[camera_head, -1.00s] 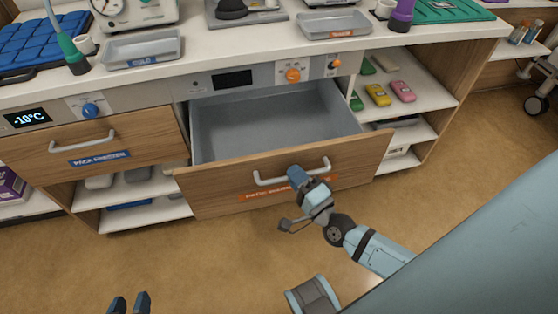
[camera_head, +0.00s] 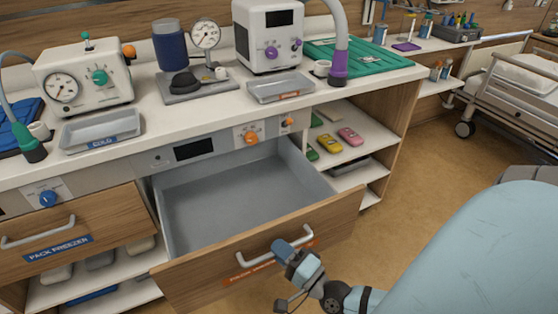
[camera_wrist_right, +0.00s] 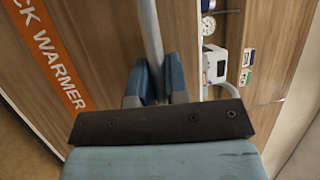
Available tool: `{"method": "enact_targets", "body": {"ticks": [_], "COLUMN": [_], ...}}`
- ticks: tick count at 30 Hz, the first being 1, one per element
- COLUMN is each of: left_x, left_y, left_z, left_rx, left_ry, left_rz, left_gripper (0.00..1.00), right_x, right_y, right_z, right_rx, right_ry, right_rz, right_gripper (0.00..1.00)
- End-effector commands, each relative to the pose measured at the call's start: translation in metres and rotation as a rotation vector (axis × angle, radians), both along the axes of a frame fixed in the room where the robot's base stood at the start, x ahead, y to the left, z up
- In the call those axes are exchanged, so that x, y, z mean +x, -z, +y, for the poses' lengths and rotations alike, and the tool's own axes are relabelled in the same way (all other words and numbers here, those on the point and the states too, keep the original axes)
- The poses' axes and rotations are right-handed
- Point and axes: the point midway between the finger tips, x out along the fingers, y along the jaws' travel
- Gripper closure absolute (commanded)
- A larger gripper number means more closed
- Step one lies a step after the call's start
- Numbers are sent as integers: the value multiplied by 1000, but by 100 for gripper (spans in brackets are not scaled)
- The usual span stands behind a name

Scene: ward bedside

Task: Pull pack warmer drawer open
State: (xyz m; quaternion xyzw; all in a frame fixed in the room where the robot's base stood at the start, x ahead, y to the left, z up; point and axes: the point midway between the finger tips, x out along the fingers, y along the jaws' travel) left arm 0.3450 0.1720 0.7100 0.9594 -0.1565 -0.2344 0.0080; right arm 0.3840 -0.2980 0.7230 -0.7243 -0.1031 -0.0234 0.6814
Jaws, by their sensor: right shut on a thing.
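The pack warmer drawer (camera_head: 325,222) has a wooden front, a grey metal handle (camera_head: 262,250) and an orange label. It is pulled well out, and its grey tray inside (camera_head: 225,200) looks empty. My right gripper (camera_head: 284,247) is at the right part of the handle. In the right wrist view the blue fingers of my right gripper (camera_wrist_right: 156,82) close around the handle bar (camera_wrist_right: 150,35), beside the orange label reading "CK WARMER" (camera_wrist_right: 50,58). My left gripper is out of view now.
The pack freezer drawer (camera_head: 80,235) beside it on the left looks shut. The counter above holds gauges, metal trays (camera_head: 281,87) and machines. Open shelves (camera_head: 355,155) with coloured packs stand right of the drawer. Bare floor lies to the right, with a bed (camera_head: 520,90) beyond.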

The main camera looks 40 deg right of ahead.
Motion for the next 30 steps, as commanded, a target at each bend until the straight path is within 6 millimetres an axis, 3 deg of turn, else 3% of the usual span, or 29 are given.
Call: {"method": "enact_targets", "body": {"ticks": [1, 2, 5, 16, 24, 30], "left_x": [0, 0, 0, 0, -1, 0], "left_y": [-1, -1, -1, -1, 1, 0], "left_z": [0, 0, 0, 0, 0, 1], "left_rx": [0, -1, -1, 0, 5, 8], "left_ry": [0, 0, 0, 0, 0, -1], "left_rz": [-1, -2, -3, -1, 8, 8], "left_gripper": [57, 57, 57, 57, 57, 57], "right_x": [0, 0, 0, -7, -50, -70], "right_y": [0, 0, 0, 1, 9, 13], "right_z": [0, 0, 0, -1, -6, -9], "right_rx": [0, 0, 0, -2, -3, -1], "right_ry": [-1, -1, 0, 0, -1, -1], "right_rz": [0, 0, 0, 2, 4, 2], "right_gripper": [100, 83, 61, 61, 61, 61]}}
